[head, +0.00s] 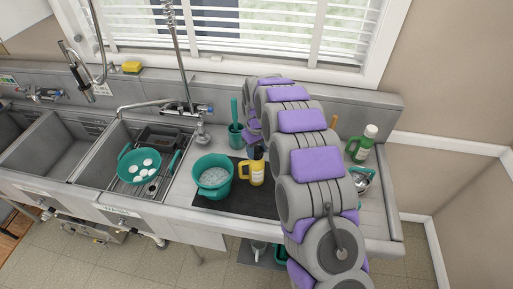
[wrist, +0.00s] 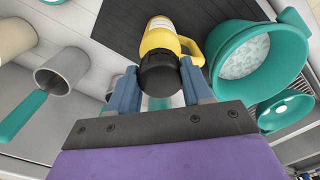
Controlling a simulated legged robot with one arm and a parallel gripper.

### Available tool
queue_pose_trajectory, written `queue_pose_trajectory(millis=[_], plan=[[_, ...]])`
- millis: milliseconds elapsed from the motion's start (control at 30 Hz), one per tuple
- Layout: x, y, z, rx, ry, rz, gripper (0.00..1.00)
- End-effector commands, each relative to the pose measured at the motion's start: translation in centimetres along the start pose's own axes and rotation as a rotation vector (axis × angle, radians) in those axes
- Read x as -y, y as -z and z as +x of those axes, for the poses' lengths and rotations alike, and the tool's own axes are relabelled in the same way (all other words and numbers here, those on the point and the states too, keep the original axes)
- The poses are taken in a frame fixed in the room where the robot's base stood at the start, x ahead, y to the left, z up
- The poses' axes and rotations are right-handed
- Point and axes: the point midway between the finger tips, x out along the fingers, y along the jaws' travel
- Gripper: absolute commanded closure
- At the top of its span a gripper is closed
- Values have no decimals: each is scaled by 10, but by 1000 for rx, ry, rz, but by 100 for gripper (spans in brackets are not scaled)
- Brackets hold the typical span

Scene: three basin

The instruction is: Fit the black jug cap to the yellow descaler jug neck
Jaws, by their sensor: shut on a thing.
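The yellow descaler jug (head: 257,174) stands upright on the black mat beside a teal bucket. In the wrist view the jug (wrist: 161,38) shows with its handle to the right and a pale label. The black jug cap (wrist: 160,74) is between the blue fingers of my gripper (wrist: 159,68), which is shut on it. The cap is in line with the jug's neck end, and it shows at the jug's top in the head view (head: 258,153). The neck is hidden behind the cap, so I cannot tell whether the cap is seated or just above it.
The teal bucket (head: 213,185) of greyish contents stands close left of the jug on the black mat (head: 240,201). A teal brush holder (head: 236,139) is behind. A green jug (head: 360,149) and a metal pot (head: 362,186) are at the right. A teal colander (head: 139,166) sits over the sink.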

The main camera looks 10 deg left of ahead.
Motion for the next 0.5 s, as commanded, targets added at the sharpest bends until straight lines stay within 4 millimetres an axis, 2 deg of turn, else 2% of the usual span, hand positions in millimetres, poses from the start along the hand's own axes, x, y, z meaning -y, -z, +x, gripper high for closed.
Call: queue_pose_trajectory(millis=[233,267,500], plan=[[0,0,0,-1,0,0,82],[0,0,0,-1,-1,0,49],[0,0,0,-1,-1,0,26]])
